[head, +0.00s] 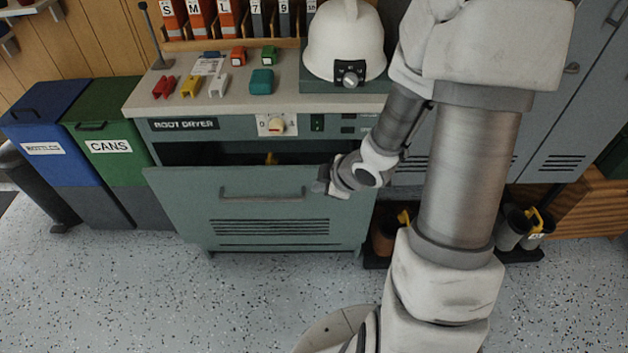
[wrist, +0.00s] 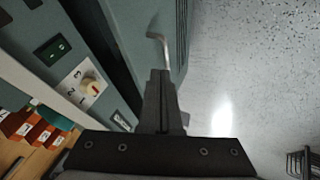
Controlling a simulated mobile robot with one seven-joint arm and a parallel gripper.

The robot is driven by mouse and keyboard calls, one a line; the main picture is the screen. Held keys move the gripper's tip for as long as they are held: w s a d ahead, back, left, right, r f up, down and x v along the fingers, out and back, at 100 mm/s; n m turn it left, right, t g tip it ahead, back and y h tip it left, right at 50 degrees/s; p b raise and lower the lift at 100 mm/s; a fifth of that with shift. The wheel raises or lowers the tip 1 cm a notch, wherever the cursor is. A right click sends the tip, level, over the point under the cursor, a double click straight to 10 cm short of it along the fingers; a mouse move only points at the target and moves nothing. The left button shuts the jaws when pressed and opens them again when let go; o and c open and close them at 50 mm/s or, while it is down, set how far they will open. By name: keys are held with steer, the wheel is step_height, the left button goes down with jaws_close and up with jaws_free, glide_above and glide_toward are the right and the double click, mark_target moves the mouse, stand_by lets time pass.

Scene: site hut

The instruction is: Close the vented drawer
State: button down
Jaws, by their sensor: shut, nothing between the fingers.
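The vented drawer (head: 262,212) is the grey-green front with slotted vents below the boot dryer's panel. It stands open, with a dark gap and part of the interior showing above its top edge. Its bar handle (head: 262,196) is near the top of the front. My gripper (head: 320,187) is at the right part of the drawer front, right of the handle. In the wrist view, the shut fingers (wrist: 160,75) point along the drawer front, with the handle (wrist: 157,40) just beyond the tips. I cannot tell whether they touch the drawer.
The boot dryer's counter (head: 235,103) holds small coloured items and a white helmet (head: 345,42). A green cans bin (head: 105,140) and blue bin (head: 45,140) stand left. Boots on a dark tray (head: 378,263) stand right. The speckled floor in front is clear.

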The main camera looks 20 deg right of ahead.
steer(key=shift+w+a+f+b, duration=0.1)
steer(key=shift+w+f+b, duration=0.6)
steer(key=shift+w+f, duration=0.7)
steer(key=shift+w+a+f+b, duration=0.15)
steer(key=shift+w+f+b, duration=0.5)
steer(key=shift+w+f, duration=0.75)
steer(key=shift+w+a+f+b, duration=0.1)
steer(key=shift+w+f+b, duration=0.75)
steer(key=shift+w, duration=0.9)
steer(key=shift+f, duration=0.1)
